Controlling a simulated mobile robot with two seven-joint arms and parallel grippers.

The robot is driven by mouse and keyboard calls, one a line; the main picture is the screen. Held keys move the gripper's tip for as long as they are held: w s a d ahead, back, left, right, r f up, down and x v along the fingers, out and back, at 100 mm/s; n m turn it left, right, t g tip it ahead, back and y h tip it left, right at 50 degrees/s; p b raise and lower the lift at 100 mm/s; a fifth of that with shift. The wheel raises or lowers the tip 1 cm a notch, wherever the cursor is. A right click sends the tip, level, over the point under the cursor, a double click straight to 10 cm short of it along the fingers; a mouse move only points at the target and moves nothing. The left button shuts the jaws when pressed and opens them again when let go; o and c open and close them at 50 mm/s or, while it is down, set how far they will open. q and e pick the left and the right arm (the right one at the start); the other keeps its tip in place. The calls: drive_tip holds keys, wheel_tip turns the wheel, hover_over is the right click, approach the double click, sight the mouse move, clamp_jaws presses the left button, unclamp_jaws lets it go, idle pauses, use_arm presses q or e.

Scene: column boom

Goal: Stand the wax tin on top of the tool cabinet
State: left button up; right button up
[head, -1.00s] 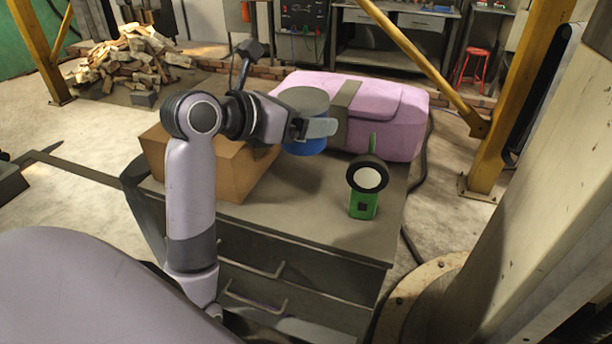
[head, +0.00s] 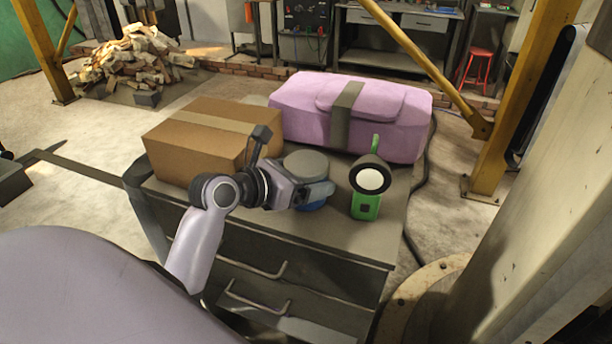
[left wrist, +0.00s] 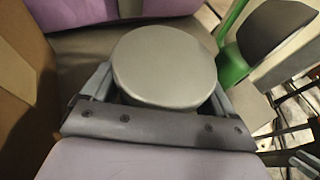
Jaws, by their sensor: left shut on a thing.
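The wax tin (head: 306,164) has a flat grey lid and a blue body, and it is upright. My left gripper (head: 318,190) is shut around its sides, with a finger in front of the blue body. In the left wrist view the round lid (left wrist: 165,66) sits between the two fingers. The tool cabinet (head: 345,238) has a dark grey top and drawers with handles. The tin is low over the cabinet top, between the cardboard box and the green lamp. Its base is mostly hidden, so I cannot tell whether it touches the top. My right gripper is not in view.
The cardboard box (head: 195,145) is on the cabinet's left side. A pink case (head: 390,125) lies along the back. A green lamp (head: 366,205) with a round black head stands close right of the tin. The cabinet's front right top is clear.

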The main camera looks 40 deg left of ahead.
use_arm(q)
drive_tip(key=shift+r, duration=0.1)
drive_tip(key=o, duration=1.1)
drive_tip(key=shift+f, duration=0.2)
drive_tip(key=shift+r, duration=0.1)
drive_tip(key=shift+s+r, duration=0.1)
drive_tip(key=shift+s, duration=0.05)
drive_tip(key=v, duration=1.1)
drive_tip(key=shift+s+a+r, duration=0.1)
drive_tip(key=shift+s+r, duration=0.1)
drive_tip(key=shift+s, duration=0.15)
